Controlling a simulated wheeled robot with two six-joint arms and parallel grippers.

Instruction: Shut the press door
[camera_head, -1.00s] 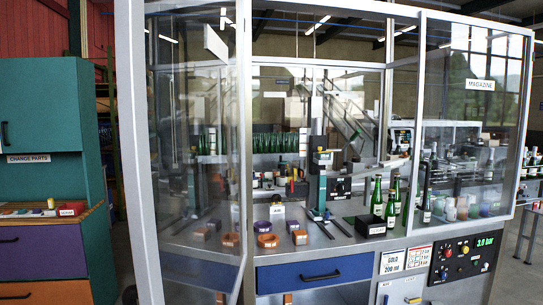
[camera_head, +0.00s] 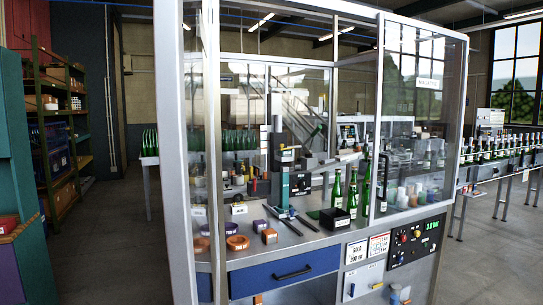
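The press cabinet stands in the middle of the head view, with a pale metal frame and clear panes. A narrow, nearly edge-on glazed panel (camera_head: 197,115) at its left front looks like the press door, swung out toward me. The front between it and the magazine pane (camera_head: 415,130) looks uncovered. I cannot make out a handle or a label on the door. Inside, the press column (camera_head: 276,160) stands on the worktop. Neither of my grippers is in view, so their hold cannot be seen.
Green bottles (camera_head: 353,194) and a black bin (camera_head: 334,219) stand on the worktop, with orange rings (camera_head: 237,242) at its front left. A blue drawer (camera_head: 285,274) and control panel (camera_head: 417,240) are below. Shelves (camera_head: 58,130) stand left. The floor (camera_head: 110,235) left of the cabinet is open.

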